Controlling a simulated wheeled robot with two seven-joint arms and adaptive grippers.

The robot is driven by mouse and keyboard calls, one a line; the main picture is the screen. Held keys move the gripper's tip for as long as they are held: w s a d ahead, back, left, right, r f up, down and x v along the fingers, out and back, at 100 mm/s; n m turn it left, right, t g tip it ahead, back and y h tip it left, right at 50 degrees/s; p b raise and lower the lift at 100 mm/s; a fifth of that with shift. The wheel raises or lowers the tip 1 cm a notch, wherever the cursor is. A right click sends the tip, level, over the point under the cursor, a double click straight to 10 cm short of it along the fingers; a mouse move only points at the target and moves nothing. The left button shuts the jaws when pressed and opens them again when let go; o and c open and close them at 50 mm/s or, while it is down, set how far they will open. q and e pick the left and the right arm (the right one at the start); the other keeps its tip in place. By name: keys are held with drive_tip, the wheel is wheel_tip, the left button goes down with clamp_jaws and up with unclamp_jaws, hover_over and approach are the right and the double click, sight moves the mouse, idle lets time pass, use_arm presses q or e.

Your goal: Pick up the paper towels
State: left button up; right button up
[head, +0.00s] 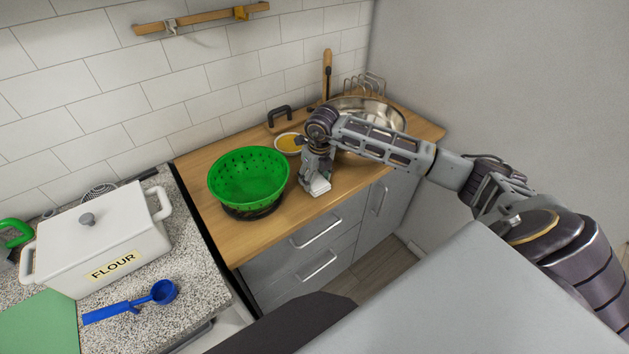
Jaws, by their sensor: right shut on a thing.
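My right arm reaches in from the right, and its right gripper (314,186) points down over the wooden worktop, just right of the green colander. It is shut on a small whitish thing (319,187), mostly hidden by the fingers. I cannot tell whether this is the paper towels. I see no other thing that looks like paper towels. My left gripper is not in view.
A green colander (248,178) stands on the wooden worktop (226,238). A small yellow-filled bowl (288,144) and a large metal bowl (376,109) stand behind. A white flour box (100,238) and a blue scoop (163,292) are on the speckled counter.

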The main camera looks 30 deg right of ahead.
sight(315, 179)
drive_tip(key=shift+r, duration=0.15)
wheel_tip(315, 179, up, 8)
drive_tip(key=shift+f+b, duration=0.1)
drive_tip(key=shift+b, duration=0.5)
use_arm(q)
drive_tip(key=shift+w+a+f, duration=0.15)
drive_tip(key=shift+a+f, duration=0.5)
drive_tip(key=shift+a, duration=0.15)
use_arm(e)
wheel_tip(315, 179, up, 2)
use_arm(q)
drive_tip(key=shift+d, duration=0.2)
use_arm(e)
drive_tip(key=shift+o, duration=0.5)
